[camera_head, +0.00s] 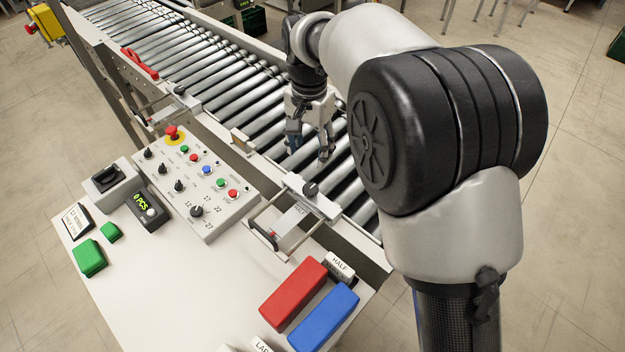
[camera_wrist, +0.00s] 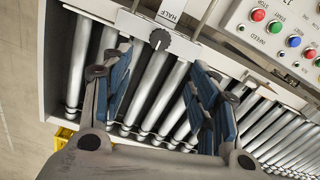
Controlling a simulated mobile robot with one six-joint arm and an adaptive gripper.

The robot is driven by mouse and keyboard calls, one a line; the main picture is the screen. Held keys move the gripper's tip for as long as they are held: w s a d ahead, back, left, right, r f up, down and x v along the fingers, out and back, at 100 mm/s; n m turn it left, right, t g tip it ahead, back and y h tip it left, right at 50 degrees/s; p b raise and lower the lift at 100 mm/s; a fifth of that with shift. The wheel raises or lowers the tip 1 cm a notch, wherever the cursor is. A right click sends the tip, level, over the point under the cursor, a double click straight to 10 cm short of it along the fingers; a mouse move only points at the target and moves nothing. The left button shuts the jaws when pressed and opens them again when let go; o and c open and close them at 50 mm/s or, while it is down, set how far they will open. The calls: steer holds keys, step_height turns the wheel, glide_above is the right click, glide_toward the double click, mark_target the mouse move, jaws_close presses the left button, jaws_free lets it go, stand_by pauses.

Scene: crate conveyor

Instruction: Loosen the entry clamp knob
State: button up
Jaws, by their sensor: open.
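Two clamps with dark knobs sit along the conveyor's near rail. The nearer black knob (camera_head: 310,189) is on a light clamp bracket (camera_head: 322,203); in the wrist view a black knob (camera_wrist: 160,39) shows beside a plate marked HALF. The farther knob (camera_head: 180,90) is on the second clamp up the rail. I cannot tell from any label which is the entry clamp. My gripper (camera_head: 309,145) is open and empty over the rollers, just beyond the nearer knob. In the wrist view its blue-padded fingers (camera_wrist: 165,75) stand apart, with the knob beyond the tips, between them.
A control panel (camera_head: 196,181) with buttons and dials lies left of the clamps. Red (camera_head: 293,295) and blue (camera_head: 323,317) blocks lie on the front table. Rollers (camera_head: 232,88) run away to the upper left.

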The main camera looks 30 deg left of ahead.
mark_target(311, 188)
step_height(311, 188, down, 14)
steer(key=b, duration=0.2)
steer(key=shift+f+b, duration=0.1)
steer(key=shift+b, duration=0.2)
steer(key=shift+c, duration=0.5)
steer(key=c, duration=1)
